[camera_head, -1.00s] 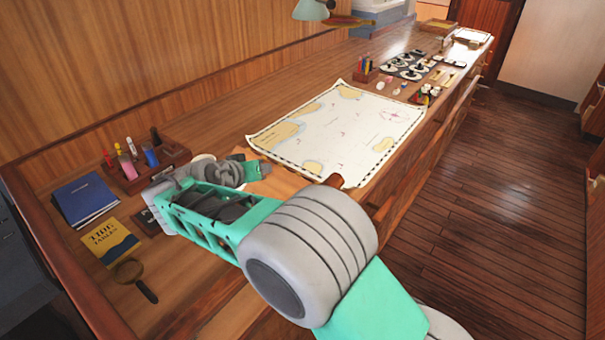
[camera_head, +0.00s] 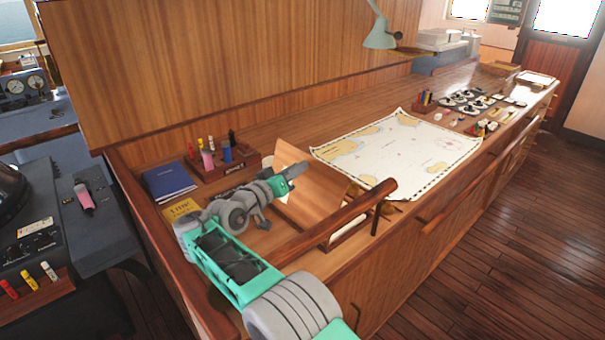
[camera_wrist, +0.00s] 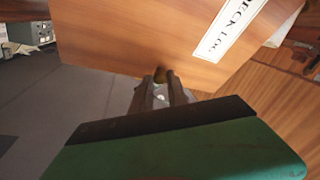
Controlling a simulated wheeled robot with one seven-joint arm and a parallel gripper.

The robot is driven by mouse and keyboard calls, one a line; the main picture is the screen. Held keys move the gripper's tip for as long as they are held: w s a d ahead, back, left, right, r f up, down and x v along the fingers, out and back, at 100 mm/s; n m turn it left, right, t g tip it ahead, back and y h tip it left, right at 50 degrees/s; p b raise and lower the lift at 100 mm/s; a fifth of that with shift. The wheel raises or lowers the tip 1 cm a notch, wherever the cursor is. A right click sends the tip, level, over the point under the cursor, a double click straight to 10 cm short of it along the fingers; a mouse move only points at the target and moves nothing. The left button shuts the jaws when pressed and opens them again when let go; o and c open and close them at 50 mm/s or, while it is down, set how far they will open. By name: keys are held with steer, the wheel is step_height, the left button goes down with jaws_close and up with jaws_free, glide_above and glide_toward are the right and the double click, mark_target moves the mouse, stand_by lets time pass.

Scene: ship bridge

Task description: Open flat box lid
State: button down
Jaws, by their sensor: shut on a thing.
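The flat box lid (camera_head: 322,196) is a plain brown wooden panel near the front of the desk, tilted up. In the wrist view the lid (camera_wrist: 150,32) fills the upper middle and bears a white "DECK LOG" label (camera_wrist: 228,28). My gripper (camera_wrist: 160,88) is shut on a small round brass-coloured knob (camera_wrist: 160,75) at the lid's near edge. In the head view my gripper (camera_head: 284,183) is at the lid's left side; its fingertips are hard to make out. The inside of the box is mostly hidden.
A wooden rail (camera_head: 325,228) runs along the desk front, close to the lid. A chart (camera_head: 400,152) lies to the right. A pen holder (camera_head: 222,170), a blue book (camera_head: 169,181) and a yellow book (camera_head: 180,208) are to the left.

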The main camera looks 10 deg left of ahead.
steer(key=shift+w, duration=0.1)
steer(key=shift+w, duration=0.1)
steer(key=c, duration=1.3)
jaws_free()
steer(key=shift+w+d+f, duration=0.1)
steer(key=shift+w+d, duration=0.05)
steer(key=shift+d, duration=0.05)
